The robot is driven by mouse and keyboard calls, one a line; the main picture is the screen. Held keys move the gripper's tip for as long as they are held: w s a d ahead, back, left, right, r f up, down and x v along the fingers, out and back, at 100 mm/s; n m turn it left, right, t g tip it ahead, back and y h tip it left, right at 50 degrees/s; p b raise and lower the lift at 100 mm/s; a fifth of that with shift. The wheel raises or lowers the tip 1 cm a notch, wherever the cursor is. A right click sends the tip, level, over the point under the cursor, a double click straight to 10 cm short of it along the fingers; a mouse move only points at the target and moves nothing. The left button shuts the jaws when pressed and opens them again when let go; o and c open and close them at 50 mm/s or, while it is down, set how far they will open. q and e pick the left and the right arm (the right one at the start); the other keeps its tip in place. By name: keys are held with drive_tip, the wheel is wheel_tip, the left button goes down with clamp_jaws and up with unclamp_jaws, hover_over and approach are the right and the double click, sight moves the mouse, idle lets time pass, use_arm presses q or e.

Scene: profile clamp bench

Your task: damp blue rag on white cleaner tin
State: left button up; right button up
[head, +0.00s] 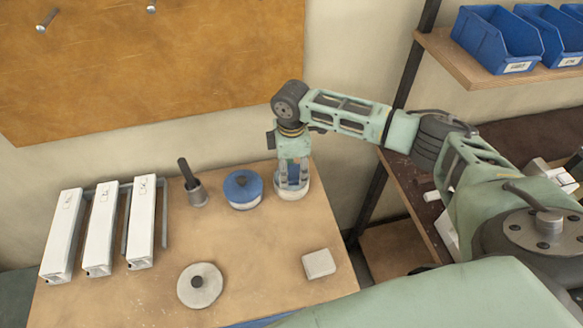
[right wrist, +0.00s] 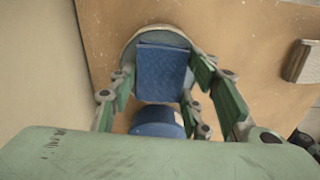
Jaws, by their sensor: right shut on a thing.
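The blue rag (right wrist: 161,72) is a folded square pad in the right wrist view. It lies between the fingers of my right gripper (right wrist: 160,80), which is shut on it. The round white cleaner tin (right wrist: 128,55) is directly under the rag, its pale rim showing around the far side. Whether the rag touches the tin top I cannot tell. In the head view my right gripper (head: 291,178) points straight down over the white tin (head: 293,194), near the bench's back right; its fingers hide most of the rag. My left gripper is not in view.
A blue-topped round tin (head: 243,189) stands close left of the gripper. A dark-handled tool (head: 192,184), white profiles (head: 103,228) on a rack, a grey disc (head: 199,285) and a pale block (head: 319,263) are on the bench. The middle of the bench (head: 240,245) is clear.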

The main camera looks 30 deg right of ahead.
drive_tip(key=shift+s+f, duration=0.1)
drive_tip(key=shift+f, duration=0.05)
idle(1.3)
drive_tip(key=shift+p, duration=0.35)
wheel_tip(320, 180, up, 2)
drive_tip(key=shift+p, duration=0.95)
wheel_tip(320, 180, up, 3)
drive_tip(key=p, duration=0.3)
drive_tip(key=shift+r+p, duration=0.8)
drive_tip(key=shift+r, duration=0.3)
